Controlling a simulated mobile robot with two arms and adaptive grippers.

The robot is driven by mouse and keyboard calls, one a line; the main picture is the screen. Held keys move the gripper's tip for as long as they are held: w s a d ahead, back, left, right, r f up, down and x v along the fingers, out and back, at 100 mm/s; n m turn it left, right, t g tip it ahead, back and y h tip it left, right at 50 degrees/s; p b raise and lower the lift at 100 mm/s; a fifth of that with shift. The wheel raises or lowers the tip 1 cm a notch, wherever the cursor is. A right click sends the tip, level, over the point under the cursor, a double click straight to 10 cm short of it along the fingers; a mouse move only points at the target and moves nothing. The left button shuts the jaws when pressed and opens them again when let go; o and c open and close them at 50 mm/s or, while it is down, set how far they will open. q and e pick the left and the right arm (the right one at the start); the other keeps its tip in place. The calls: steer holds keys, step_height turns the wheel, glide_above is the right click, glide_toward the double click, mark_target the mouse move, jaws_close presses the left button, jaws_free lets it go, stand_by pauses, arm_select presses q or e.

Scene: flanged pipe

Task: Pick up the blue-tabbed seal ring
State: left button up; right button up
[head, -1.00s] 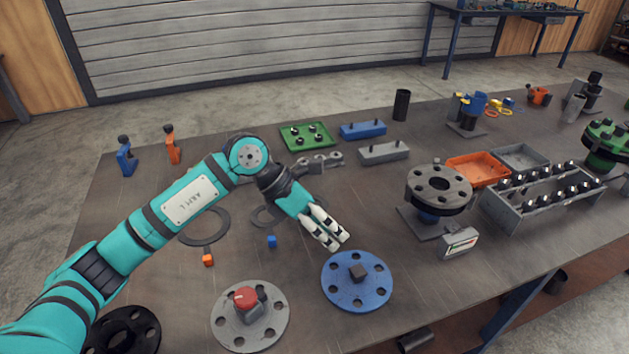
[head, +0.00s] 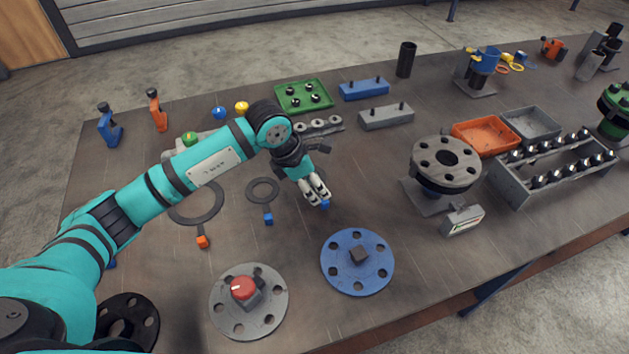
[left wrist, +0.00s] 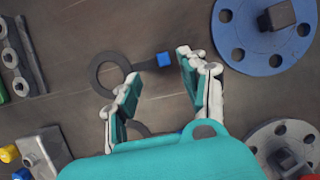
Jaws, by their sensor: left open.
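Two seal rings with blue tabs show. One dark ring (head: 263,189) lies flat on the bench with its blue tab (head: 268,218) toward me, left of my left gripper (head: 317,201). The other ring (left wrist: 137,128) is partly hidden behind the gripper there. My left gripper is open and empty. My right gripper is not in view.
A larger ring with an orange tab (head: 202,241) lies at left. The blue flange (head: 340,275) and the grey flange (head: 222,306) with a red knob lie nearer me. A grey flange on a stand (head: 445,174) is at right. Bare bench lies between it and the gripper.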

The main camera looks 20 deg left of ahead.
mark_target(324, 201)
arm_select(q)
steer(key=shift+w+d+f, duration=0.15)
steer(key=shift+d+f, duration=0.05)
steer(key=shift+f, duration=0.35)
steer(key=shift+d+f+p, duration=0.25)
steer(key=shift+f+p, duration=0.05)
steer(key=shift+p, duration=0.05)
steer(key=p+x, duration=0.1)
steer(key=x, duration=0.2)
steer(key=shift+d+f, duration=0.2)
steer(key=shift+f, duration=0.05)
steer(key=shift+w+d+f, duration=0.1)
steer(key=shift+d+f, duration=0.05)
steer(key=shift+f, duration=0.25)
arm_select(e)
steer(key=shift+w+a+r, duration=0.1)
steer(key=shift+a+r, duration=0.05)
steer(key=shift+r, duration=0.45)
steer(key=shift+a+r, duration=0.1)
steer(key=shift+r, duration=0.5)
arm_select(q)
jaws_close()
